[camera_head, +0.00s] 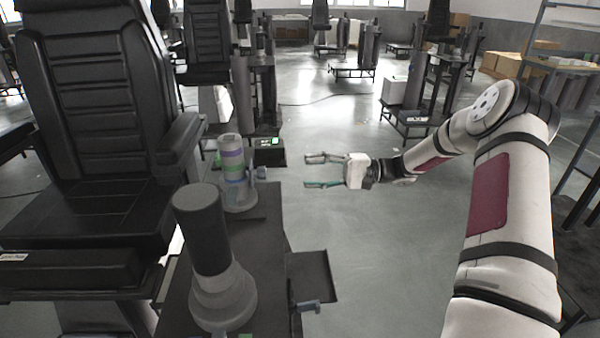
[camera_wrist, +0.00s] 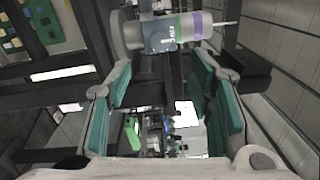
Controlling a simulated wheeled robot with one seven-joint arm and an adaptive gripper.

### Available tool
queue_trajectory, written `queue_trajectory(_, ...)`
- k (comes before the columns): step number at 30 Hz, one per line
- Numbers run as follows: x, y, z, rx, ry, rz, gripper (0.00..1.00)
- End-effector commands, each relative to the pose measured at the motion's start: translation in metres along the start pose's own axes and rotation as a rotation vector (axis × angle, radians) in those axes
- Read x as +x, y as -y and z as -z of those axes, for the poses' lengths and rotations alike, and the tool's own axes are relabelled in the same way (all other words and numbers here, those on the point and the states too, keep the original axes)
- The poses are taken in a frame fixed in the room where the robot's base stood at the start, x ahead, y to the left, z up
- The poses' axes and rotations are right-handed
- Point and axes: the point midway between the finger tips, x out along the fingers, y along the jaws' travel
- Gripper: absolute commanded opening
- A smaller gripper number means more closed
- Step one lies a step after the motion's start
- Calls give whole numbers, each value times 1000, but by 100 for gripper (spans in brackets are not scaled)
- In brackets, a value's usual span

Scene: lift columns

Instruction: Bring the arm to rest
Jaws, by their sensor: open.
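My gripper (camera_head: 322,172) is open and empty. In the head view it hangs over the grey floor, pointing left, at the end of my white arm. It is to the right of a lift column (camera_head: 232,168) with purple, white and green bands, with a gap between them. In the wrist view the two teal-padded fingers of my gripper (camera_wrist: 166,100) are spread wide. The banded column (camera_wrist: 185,28) lies across the top of that view, beyond the fingertips.
A dark grey column (camera_head: 202,230) with a wide round base stands at the front on a dark bench (camera_head: 265,285). A black seat (camera_head: 95,110) is at the left. A shelf with boxes (camera_head: 505,65) stands at the right. The middle floor (camera_head: 370,250) is clear.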

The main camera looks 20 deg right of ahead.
Motion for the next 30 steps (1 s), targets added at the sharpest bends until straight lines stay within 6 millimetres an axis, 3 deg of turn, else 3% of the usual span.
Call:
queue_trajectory(20,2,3,-6,2,17,-29,48)
queue_trajectory(23,18,11,-21,6,57,-108,48)
queue_trajectory(30,62,33,-89,14,181,-440,48)
